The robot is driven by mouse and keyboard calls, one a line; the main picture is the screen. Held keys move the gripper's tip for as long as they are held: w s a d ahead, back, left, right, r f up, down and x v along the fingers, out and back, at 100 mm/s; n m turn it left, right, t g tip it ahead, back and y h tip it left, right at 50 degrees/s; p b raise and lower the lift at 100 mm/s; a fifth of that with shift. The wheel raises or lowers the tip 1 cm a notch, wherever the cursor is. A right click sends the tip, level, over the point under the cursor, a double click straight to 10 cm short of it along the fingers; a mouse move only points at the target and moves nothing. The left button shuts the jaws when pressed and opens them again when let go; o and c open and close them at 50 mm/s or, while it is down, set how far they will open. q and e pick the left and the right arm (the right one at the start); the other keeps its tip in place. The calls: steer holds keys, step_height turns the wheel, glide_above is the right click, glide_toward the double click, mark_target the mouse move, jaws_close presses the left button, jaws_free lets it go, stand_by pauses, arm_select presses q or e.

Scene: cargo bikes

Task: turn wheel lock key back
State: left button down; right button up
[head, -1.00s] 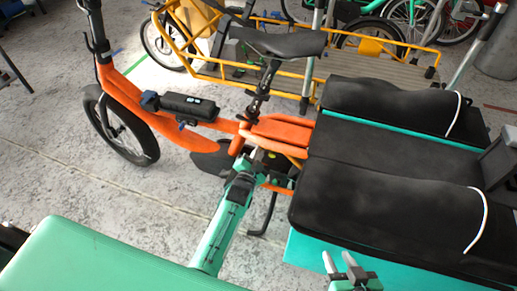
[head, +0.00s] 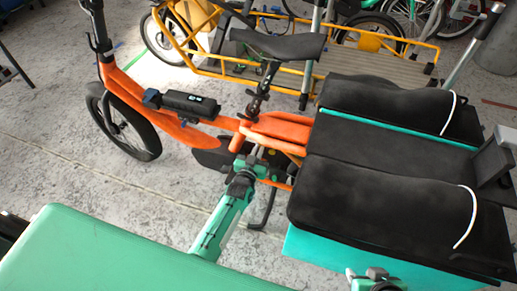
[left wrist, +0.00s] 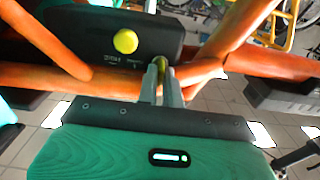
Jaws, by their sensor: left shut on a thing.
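My left gripper (head: 256,155) reaches in beside the orange bike's frame (head: 275,130), under the saddle. In the left wrist view my left gripper (left wrist: 161,70) has its two grey fingers shut on a narrow yellow-green piece, which looks like the wheel lock key (left wrist: 162,73). The fingers hide most of it. It sits at an orange frame tube, just right of a black housing (left wrist: 75,38) with a round yellow knob (left wrist: 125,41). My right gripper (head: 374,277) is at the bottom edge of the head view, partly cut off; its opening is unclear.
The saddle (head: 278,44) stands above the work spot. Black cushions (head: 385,205) on a teal cargo box (head: 330,257) lie to the right. A kickstand (head: 268,208) is just below. A yellow cargo bike (head: 290,80) stands behind.

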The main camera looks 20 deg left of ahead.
steer(key=shift+s+d, duration=0.1)
stand_by(0.4)
arm_select(q)
steer(key=c, duration=1.6)
jaws_free()
steer(key=shift+o, duration=0.2)
